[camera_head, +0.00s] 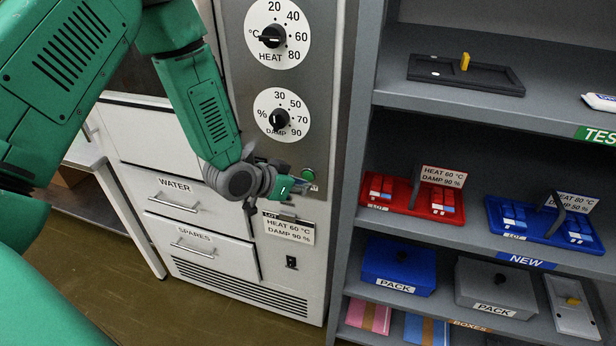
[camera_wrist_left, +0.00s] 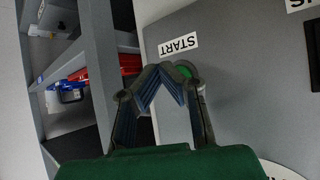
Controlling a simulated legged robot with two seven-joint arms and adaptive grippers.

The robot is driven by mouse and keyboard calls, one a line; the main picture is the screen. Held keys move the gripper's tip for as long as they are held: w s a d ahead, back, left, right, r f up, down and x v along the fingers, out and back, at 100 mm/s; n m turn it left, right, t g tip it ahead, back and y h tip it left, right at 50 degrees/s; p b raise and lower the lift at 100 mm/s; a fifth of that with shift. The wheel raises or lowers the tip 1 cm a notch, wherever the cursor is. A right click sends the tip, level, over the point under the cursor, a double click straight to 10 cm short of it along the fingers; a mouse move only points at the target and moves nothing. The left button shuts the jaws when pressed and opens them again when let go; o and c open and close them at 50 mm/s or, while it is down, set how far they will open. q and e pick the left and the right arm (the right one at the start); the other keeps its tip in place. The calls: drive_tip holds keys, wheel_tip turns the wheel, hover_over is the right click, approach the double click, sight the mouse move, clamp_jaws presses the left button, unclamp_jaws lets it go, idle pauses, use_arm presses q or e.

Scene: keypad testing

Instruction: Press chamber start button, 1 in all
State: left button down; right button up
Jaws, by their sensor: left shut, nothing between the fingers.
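The green start button (camera_head: 308,174) is on the grey front panel of the chamber (camera_head: 328,120), below the DAMP dial. In the left wrist view the button (camera_wrist_left: 184,71) shows partly behind my fingertips, beside an upside-down START label (camera_wrist_left: 178,44). My left gripper (camera_head: 298,187) is shut and empty, its fingertips close to the button in both views. I cannot tell whether they touch it. My right gripper is not in view.
The HEAT dial (camera_head: 272,36) and DAMP dial (camera_head: 279,120) are above the button. A lot card (camera_head: 289,228) is below my gripper. To the right, a grey shelf unit (camera_head: 460,100) holds a red tray (camera_head: 402,202), a blue tray (camera_head: 530,236) and boxes.

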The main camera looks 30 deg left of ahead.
use_arm(q)
drive_tip(key=shift+s+d+p, duration=0.1)
drive_tip(key=shift+s+d, duration=0.1)
drive_tip(key=shift+s, duration=0.6)
drive_tip(key=shift+s+d+p, duration=0.1)
drive_tip(key=shift+s+d, duration=0.1)
drive_tip(key=shift+s, duration=0.65)
drive_tip(key=shift+s+d+p, duration=0.1)
drive_tip(key=shift+s+d, duration=0.1)
drive_tip(key=shift+s, duration=0.6)
